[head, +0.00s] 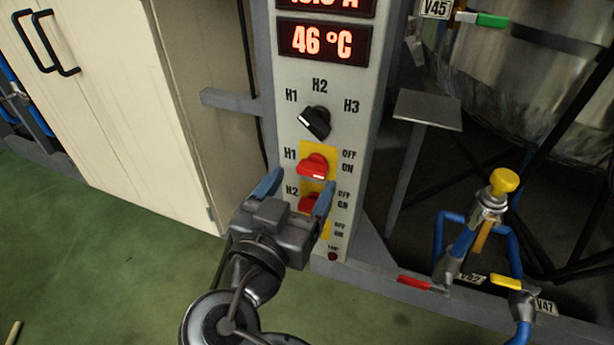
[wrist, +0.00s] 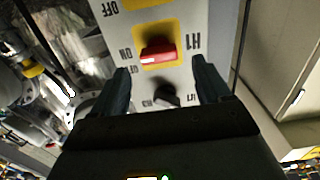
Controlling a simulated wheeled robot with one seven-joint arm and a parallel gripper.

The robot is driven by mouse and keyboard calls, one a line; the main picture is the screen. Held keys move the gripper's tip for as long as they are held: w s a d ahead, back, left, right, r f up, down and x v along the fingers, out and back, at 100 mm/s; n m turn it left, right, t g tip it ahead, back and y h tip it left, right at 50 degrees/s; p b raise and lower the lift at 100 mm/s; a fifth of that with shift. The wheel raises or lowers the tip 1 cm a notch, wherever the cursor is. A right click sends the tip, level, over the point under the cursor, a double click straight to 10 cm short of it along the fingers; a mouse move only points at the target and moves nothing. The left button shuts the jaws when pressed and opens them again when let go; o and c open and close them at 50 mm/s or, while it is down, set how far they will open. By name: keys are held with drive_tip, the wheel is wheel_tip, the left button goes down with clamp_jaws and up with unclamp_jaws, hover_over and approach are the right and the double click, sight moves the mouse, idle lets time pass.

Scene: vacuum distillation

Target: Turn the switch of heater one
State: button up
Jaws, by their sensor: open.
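The red H1 switch (head: 313,166) sits on a yellow plate on the grey control panel, below the black H1/H2/H3 selector (head: 315,122). OFF and ON labels are to its right. Its red handle lies roughly crosswise; I cannot tell which label it marks. In the upside-down wrist view, the H1 switch (wrist: 158,53) is ahead, just beyond the fingertips. My gripper (head: 297,190) is open and empty in front of the panel, its blue fingers spread to either side below the H1 switch. The red H2 switch (head: 309,203) shows between the fingers, partly hidden by the gripper.
A display reading 46 °C (head: 324,41) is above the selector. A pale cabinet (head: 110,90) stands to the left. A small grey shelf (head: 428,109) and blue piping with a yellow-knobbed valve (head: 504,181) are to the right.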

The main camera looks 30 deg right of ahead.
sight(310, 172)
drive_tip(key=shift+x, duration=1.9)
drive_tip(key=shift+c, duration=0.4)
drive_tip(key=c, duration=1)
drive_tip(key=shift+o, duration=0.2)
